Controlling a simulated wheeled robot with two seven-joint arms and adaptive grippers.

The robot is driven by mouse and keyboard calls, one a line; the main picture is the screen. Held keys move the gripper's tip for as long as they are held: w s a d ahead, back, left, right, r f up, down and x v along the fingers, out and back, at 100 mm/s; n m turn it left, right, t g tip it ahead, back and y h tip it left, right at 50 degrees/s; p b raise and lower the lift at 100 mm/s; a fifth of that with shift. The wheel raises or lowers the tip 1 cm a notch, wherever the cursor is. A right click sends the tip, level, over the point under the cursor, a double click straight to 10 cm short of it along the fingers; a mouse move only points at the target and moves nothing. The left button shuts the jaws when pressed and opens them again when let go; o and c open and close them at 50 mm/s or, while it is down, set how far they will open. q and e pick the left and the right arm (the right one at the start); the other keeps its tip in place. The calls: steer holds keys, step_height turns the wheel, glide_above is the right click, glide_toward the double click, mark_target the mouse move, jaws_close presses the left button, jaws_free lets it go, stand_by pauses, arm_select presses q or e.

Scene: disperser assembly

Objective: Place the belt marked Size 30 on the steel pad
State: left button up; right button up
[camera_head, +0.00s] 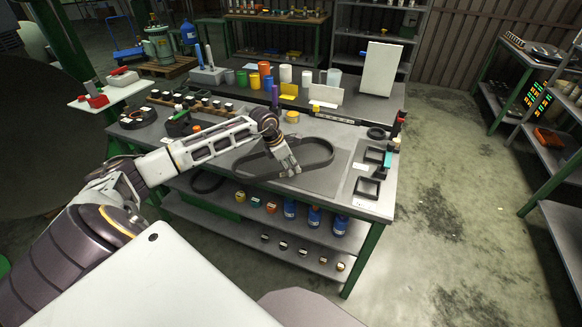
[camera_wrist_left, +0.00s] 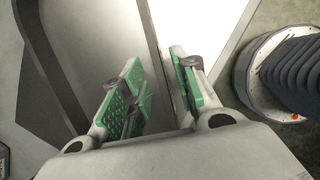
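A large dark belt loop (camera_head: 318,147) lies on the workbench, partly over a flat grey pad (camera_head: 322,180). No size mark is readable on it. My left gripper (camera_head: 290,170) is low over the front part of the loop. In the left wrist view the gripper (camera_wrist_left: 160,95) has its two green-padded fingers apart, with nothing visible between them. A dark band (camera_wrist_left: 55,75), which looks like the belt, runs to the left of the fingers, apart from them. My right gripper is in neither view.
Black square frames (camera_head: 368,187) lie at the bench's right end. Cups and cans (camera_head: 265,75) and a white panel (camera_head: 381,69) stand along the back. Blue containers (camera_head: 313,216) and another dark loop (camera_head: 206,182) are on the shelf below. Bare floor lies to the right.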

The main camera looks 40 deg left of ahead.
arm_select(q)
steer(key=v, duration=1.1)
steer(key=shift+r+b, duration=0.2)
steer(key=shift+b, duration=0.15)
stand_by(0.5)
steer(key=shift+d, duration=0.15)
